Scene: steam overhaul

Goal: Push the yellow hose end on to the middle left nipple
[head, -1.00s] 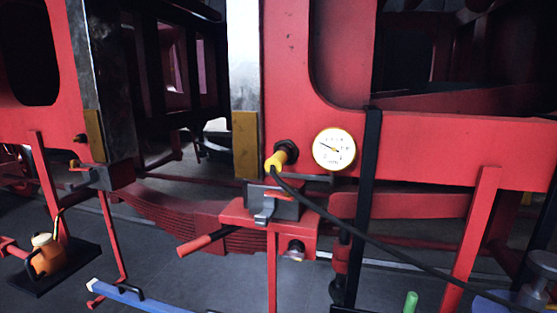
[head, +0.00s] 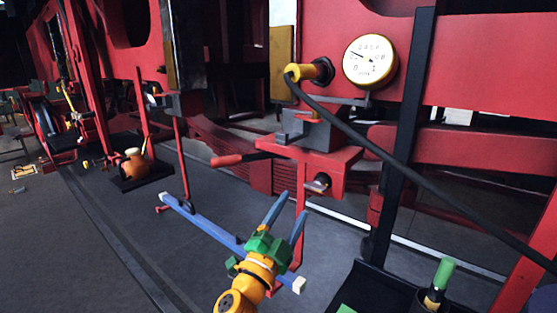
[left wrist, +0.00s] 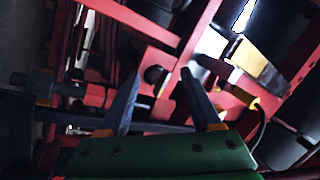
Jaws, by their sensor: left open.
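The yellow hose end (head: 293,77) sits at the dark round nipple (head: 321,70) on the red frame, left of the gauge; it touches or covers its front, and how far on it is I cannot tell. A black hose (head: 400,160) runs from it down to the right. In the left wrist view the yellow hose end (left wrist: 254,103) is right of the fingers, with the hose curving below. My left gripper (head: 294,203) is open and empty, below the hose end and apart from it; its spread fingers also show in the left wrist view (left wrist: 162,74). My right gripper is not in view.
A white dial gauge (head: 370,62) is right of the nipple. A vise (head: 310,131) on a red stand (head: 318,160) is below it, its red handle (head: 227,160) sticking out left. A black post (head: 402,140) stands right.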

